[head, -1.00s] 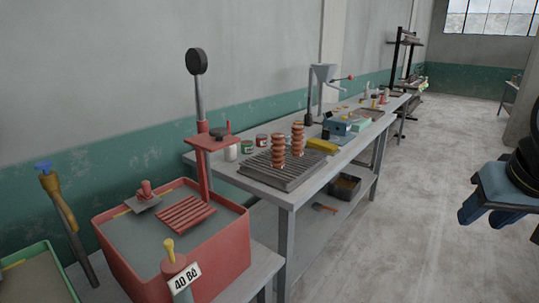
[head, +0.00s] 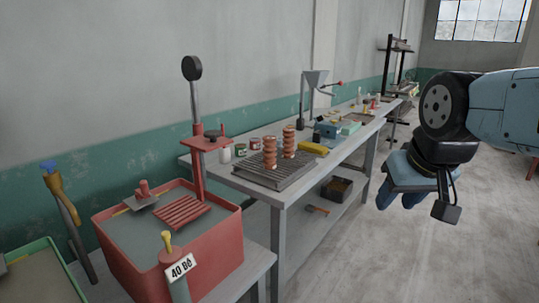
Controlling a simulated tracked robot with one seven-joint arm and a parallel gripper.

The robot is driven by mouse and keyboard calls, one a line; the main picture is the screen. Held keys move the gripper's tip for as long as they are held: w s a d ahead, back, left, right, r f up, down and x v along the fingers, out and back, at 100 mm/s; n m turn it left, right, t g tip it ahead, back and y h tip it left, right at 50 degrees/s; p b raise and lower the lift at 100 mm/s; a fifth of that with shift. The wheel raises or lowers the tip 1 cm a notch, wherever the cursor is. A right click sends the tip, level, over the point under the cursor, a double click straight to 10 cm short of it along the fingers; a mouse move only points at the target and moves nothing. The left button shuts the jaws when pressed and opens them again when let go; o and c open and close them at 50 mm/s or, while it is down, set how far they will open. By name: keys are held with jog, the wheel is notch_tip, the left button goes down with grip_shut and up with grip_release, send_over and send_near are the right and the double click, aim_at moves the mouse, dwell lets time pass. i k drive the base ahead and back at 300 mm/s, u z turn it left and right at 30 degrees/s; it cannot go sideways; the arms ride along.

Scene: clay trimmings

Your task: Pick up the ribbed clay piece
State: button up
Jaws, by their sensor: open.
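Two ribbed, orange-brown clay pieces stand upright on a grey slatted rack on the workbench. The nearer left one (head: 270,153) and the right one (head: 289,142) are close together and look alike. I cannot tell which of them the task means. My gripper (head: 397,201) hangs in the air to the right of the bench, well apart from both pieces. Its blue fingers point down, open, with nothing seen between them.
The slatted rack (head: 262,176) lies at the bench's near end, with a yellow block (head: 313,147) beside it. Jars, a funnel stand (head: 314,80) and small tools crowd the bench behind. A red tub (head: 215,260) stands at front left. The floor at right is clear.

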aim_at(268, 141)
jog(key=u, duration=0.1)
jog(key=i, duration=1)
jog(key=z, duration=0.1)
